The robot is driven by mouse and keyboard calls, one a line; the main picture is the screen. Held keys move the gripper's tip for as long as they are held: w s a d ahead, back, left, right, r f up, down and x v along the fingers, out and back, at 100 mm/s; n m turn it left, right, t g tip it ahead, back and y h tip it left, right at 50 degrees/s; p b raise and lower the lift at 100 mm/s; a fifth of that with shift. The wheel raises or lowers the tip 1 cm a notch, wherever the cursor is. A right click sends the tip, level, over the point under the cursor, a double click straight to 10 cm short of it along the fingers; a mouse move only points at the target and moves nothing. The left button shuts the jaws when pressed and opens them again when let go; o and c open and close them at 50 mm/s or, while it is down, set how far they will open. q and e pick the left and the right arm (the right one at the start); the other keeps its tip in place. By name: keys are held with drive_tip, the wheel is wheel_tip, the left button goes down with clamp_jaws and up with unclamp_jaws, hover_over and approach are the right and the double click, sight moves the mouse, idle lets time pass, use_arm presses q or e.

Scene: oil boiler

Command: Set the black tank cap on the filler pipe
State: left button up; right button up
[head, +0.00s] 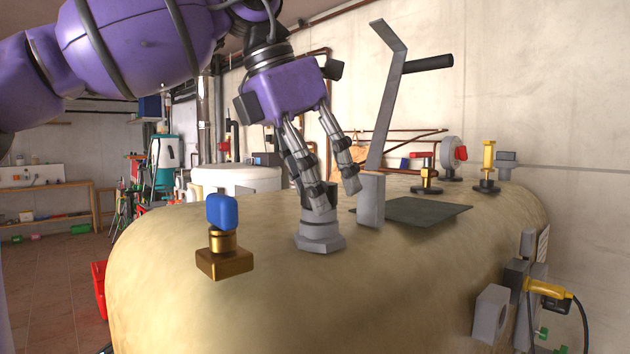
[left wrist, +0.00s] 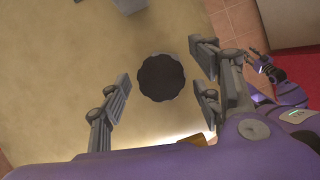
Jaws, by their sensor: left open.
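The black tank cap (head: 321,191) sits on top of the grey filler pipe (head: 320,236), which rises from the tan tank. The cap looks upright, though fingers partly cover it in the head view. In the left wrist view the cap (left wrist: 161,77) is a dark scalloped disc that hides the pipe below. My left gripper (head: 335,203) is open, pointing down, with its fingers on either side of the cap; a gap shows between them and the cap in the left wrist view. My right gripper (left wrist: 262,64) shows small at the right of that view, its opening unclear.
A brass fitting with a blue top (head: 222,212) stands left of the pipe. Close on the right are a tall grey lever (head: 388,100) and a dark flat plate (head: 420,211). Valves, including a red-handled one (head: 425,172), stand farther back right.

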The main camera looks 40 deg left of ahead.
use_arm(q)
drive_tip(key=v, duration=1.2)
idle(0.4)
